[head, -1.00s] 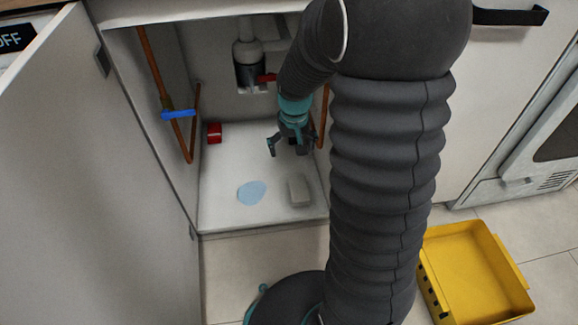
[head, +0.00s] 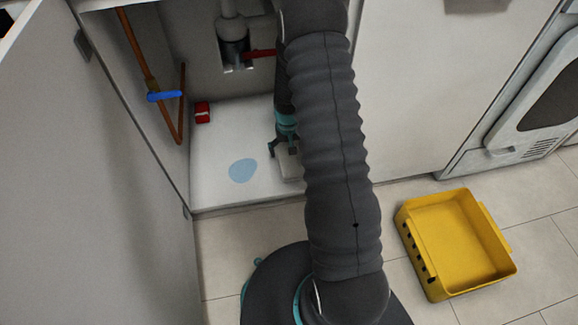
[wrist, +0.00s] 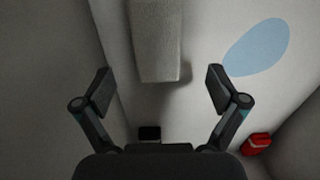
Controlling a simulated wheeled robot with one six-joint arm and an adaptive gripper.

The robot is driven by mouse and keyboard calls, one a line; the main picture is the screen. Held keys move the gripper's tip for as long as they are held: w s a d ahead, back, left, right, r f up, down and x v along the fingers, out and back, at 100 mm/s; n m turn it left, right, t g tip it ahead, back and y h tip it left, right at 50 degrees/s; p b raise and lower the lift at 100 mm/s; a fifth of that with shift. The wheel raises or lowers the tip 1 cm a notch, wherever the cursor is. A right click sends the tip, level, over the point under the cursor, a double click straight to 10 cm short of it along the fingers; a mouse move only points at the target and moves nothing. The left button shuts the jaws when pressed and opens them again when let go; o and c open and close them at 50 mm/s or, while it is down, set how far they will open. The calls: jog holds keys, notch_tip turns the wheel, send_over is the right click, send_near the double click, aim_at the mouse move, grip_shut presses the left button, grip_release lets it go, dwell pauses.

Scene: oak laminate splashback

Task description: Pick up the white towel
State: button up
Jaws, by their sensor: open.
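The white towel looks like a pale grey-white folded block (head: 289,171) on the cabinet floor, partly hidden by my arm in the head view. In the wrist view the towel (wrist: 157,38) stretches up from the middle, beyond my fingertips. My gripper (head: 284,151) is inside the cabinet, just above and behind the towel. In the wrist view my gripper (wrist: 160,88) is open, its fingers spread wider than the towel, with nothing between them held.
A light blue puddle-like patch (head: 243,170) lies left of the towel. A red box (head: 203,112) stands at the back left by copper pipes (head: 137,60) with a blue handle. The open door (head: 95,170) is on the left. A yellow crate (head: 455,245) sits on the floor at right.

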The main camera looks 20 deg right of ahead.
aim_at(288, 162)
jog(key=f+b, duration=0.1)
jog(key=f, duration=0.7)
jog(key=shift+d, duration=0.2)
jog(key=c, duration=1.4)
jog(key=shift+a+r, duration=0.25)
jog(key=shift+r, duration=0.15)
notch_tip(288, 162, up, 7)
jog(key=shift+f+p, duration=0.1)
jog(key=shift+p, duration=0.55)
jog(key=w+a, duration=0.2)
jog(key=a, duration=0.7)
jog(key=w+a, duration=0.2)
jog(key=a, duration=0.8)
jog(key=shift+f, duration=0.3)
jog(key=shift+a, duration=0.1)
